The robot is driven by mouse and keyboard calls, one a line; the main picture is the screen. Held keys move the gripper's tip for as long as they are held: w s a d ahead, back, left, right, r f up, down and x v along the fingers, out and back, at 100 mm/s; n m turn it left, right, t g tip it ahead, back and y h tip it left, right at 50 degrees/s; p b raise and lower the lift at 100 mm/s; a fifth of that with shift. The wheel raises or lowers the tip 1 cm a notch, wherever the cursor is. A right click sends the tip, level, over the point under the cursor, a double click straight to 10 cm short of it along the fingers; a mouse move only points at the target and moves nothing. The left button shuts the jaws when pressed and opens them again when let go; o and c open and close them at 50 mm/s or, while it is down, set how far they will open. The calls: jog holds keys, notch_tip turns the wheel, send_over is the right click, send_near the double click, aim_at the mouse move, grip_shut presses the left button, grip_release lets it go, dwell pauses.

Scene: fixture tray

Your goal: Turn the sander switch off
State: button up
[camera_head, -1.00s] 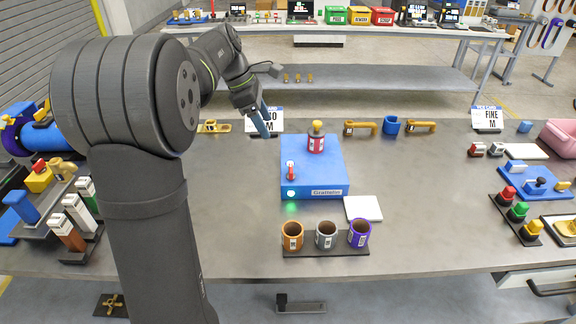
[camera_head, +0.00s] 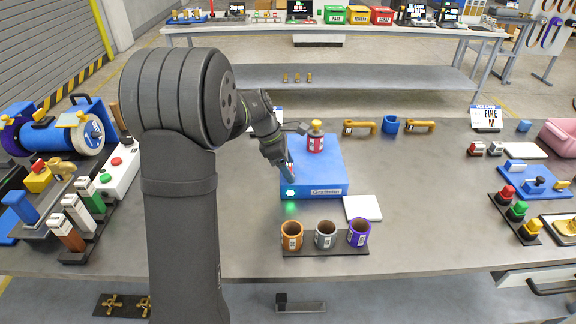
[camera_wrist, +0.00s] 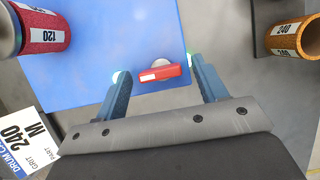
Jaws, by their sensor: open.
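The sander is a blue box (camera_head: 325,170) with a "Gratmann" label, in the middle of the table. Its small red switch with a white label shows in the wrist view (camera_wrist: 160,74), near the edge of the blue top. My gripper (camera_head: 288,176) is low over the box's left front part and mostly hides the switch in the head view. In the wrist view my gripper (camera_wrist: 163,82) is open, its two blue fingers on either side of the switch, with gaps visible on both sides. A lamp (camera_head: 291,193) glows green at the box's front left corner.
A red drum (camera_head: 316,143) with a yellow knob stands on the box's rear. Orange, grey and purple cups (camera_head: 325,235) stand in front of the box. A white pad (camera_head: 363,208) lies at front right.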

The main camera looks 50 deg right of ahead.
jog(key=c, duration=1)
jog(key=shift+m, duration=0.3)
jog(key=m, duration=0.2)
jog(key=m+g+y, duration=0.1)
jog(key=m, duration=0.1)
jog(key=shift+d+y, duration=0.2)
jog(key=shift+y, duration=0.1)
jog(key=m+y, duration=0.1)
jog(key=m, duration=0.4)
jog(key=shift+d+y, duration=0.1)
jog(key=shift+y, duration=0.3)
jog(key=m, duration=0.2)
jog(key=m+y, duration=0.1)
jog(key=m, duration=0.1)
jog(key=shift+d+y, duration=0.1)
jog(key=shift+y, duration=0.2)
jog(key=shift+d+m+t+y, duration=0.1)
jog(key=shift+m+t+y, duration=0.45)
jog(key=shift+m, duration=1.55)
